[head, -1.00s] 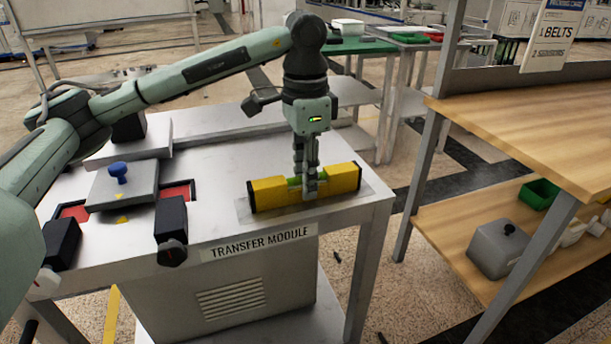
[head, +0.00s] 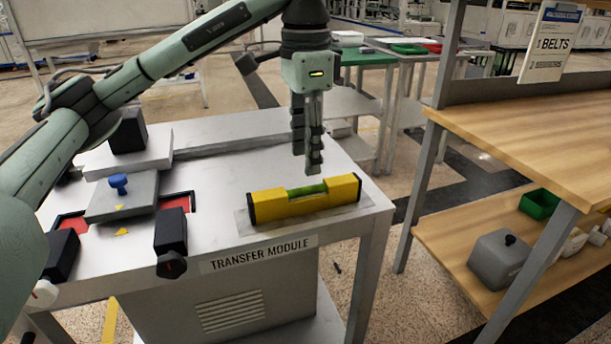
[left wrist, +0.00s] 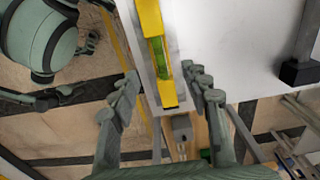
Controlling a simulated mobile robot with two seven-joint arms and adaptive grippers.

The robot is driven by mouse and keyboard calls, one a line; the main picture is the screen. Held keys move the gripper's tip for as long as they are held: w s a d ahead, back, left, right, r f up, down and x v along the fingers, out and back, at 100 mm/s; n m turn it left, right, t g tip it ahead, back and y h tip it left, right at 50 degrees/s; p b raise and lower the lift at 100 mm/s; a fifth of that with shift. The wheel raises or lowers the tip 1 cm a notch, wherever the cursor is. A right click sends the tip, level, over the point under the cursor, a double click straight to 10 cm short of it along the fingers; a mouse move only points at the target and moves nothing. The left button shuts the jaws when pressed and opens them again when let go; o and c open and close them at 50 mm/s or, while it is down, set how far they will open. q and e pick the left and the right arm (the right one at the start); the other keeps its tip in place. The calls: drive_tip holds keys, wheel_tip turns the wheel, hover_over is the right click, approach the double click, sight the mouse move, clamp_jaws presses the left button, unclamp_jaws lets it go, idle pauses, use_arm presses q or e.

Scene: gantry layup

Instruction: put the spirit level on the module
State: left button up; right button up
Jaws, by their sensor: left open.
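The yellow spirit level (head: 271,206) with black ends and a green vial lies flat on a grey plate (head: 245,228) at the front right of the transfer module's top (head: 220,165). My left gripper (head: 311,165) points down above and just behind the level, apart from it and empty. In the left wrist view the level (left wrist: 152,25) lies beyond the open fingers of the left gripper (left wrist: 165,95), its near end showing between them. My right gripper is in neither view.
A grey plate with a blue knob (head: 118,182), red recesses and black blocks (head: 171,232) occupy the module's left side. A wooden shelf bench (head: 530,150) stands to the right, holding a green bin (head: 540,203) and a grey container (head: 497,258). The module's middle is clear.

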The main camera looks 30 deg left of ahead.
sight(305, 186)
use_arm(q)
drive_tip(key=shift+r+p, duration=0.4)
drive_tip(key=shift+r, duration=1.8)
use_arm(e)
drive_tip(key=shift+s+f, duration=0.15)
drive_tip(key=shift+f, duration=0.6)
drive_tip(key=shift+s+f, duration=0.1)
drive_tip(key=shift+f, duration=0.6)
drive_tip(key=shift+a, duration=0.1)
